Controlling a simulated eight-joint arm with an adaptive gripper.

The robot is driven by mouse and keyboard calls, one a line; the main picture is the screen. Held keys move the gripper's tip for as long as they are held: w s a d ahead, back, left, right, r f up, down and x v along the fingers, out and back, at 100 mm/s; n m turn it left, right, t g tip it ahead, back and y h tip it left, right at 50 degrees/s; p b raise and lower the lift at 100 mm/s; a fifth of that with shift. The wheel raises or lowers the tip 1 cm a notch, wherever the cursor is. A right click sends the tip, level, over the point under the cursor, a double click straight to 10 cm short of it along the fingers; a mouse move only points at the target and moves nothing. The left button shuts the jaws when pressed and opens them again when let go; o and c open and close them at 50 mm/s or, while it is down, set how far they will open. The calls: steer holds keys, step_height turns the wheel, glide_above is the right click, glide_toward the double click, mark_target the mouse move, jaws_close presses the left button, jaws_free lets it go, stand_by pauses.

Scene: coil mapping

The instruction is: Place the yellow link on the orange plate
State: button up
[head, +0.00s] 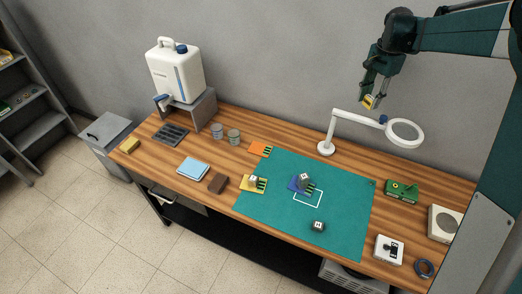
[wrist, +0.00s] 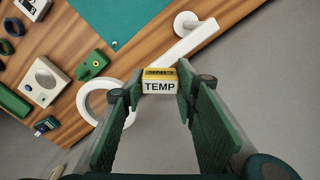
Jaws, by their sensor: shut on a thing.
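My gripper (head: 369,92) is high above the back right of the table and shut on the yellow link (head: 367,102). In the wrist view the link (wrist: 159,81) sits between the two finger pads, with a yellow top and a white face reading TEMP. The orange plate (head: 258,149) lies flat at the back left corner of the teal mat (head: 275,220), far to the left of and below my gripper. It has dark green strips at its right side and looks empty. The plate does not show in the wrist view.
A white magnifier lamp (head: 347,114) stands below my gripper. Grey cans (head: 234,136) stand left of the orange plate.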

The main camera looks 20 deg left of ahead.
steer(key=s+a+f+n+b, duration=0.25)
steer(key=a+f, duration=0.25)
steer(key=a, duration=0.6)
steer(key=s+a+f+n+b, duration=0.25)
steer(key=a+f, duration=0.35)
steer(key=a, duration=0.6)
steer(key=n+b, duration=0.3)
glide_above(260, 148)
step_height(260, 148, down, 10)
steer(key=shift+f, duration=0.25)
steer(key=shift+s+d, duration=0.1)
steer(key=shift+f, duration=3.15)
steer(key=shift+f, duration=0.1)
steer(key=shift+f, duration=1.75)
steer(key=shift+f+b, duration=0.15)
steer(key=shift+b, duration=0.2)
